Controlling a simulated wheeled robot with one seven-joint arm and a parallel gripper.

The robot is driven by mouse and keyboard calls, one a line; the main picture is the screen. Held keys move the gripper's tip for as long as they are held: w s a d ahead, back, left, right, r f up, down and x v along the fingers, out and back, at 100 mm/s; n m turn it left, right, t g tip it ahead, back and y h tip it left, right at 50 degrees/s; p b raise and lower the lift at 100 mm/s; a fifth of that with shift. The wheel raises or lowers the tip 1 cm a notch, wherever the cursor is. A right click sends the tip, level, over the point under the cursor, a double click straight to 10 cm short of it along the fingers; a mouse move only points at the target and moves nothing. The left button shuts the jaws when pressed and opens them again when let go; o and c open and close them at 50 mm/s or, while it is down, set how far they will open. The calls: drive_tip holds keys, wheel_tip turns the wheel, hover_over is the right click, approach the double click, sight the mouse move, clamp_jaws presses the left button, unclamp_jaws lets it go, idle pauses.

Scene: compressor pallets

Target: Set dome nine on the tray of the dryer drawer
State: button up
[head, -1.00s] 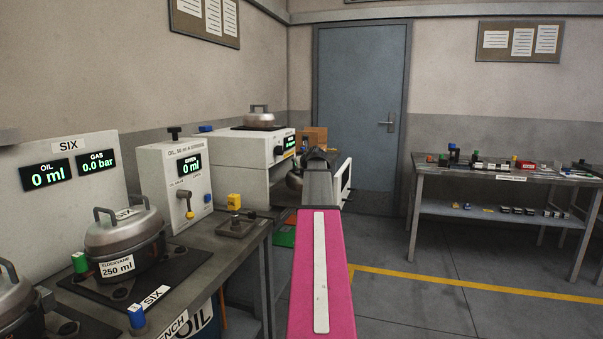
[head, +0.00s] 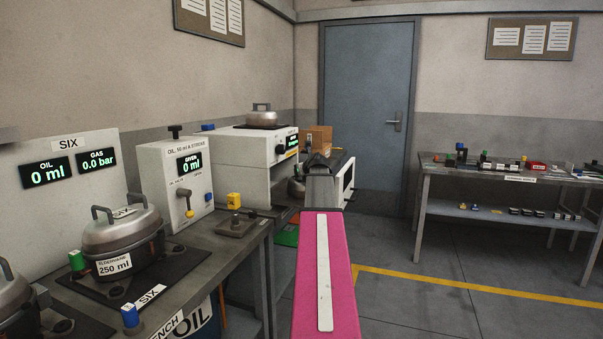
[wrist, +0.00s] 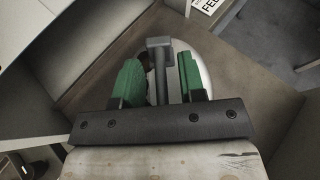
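My gripper (wrist: 162,85) has green fingers standing apart on either side of a dark grey handle (wrist: 160,70), with narrow gaps beside its bar. Under the handle is the pale metal dome (wrist: 206,66), mostly hidden by the fingers and handle. In the head view the dome (head: 296,187) is partly seen left of my wrist, low beside the white dryer (head: 235,165). The open drawer's white front (head: 348,183) is just right of my arm. The brown drawer tray (wrist: 245,85) lies below the dome. I read no number on it.
Another lidded pot (head: 262,116) sits on top of the dryer. A cardboard box (head: 318,135) is behind. Floor on the right is clear up to a table (head: 500,180).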

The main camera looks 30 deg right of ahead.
drive_tip(key=v, duration=1.1)
drive_tip(key=shift+s, duration=0.3)
drive_tip(key=shift+r, duration=0.15)
idle(0.4)
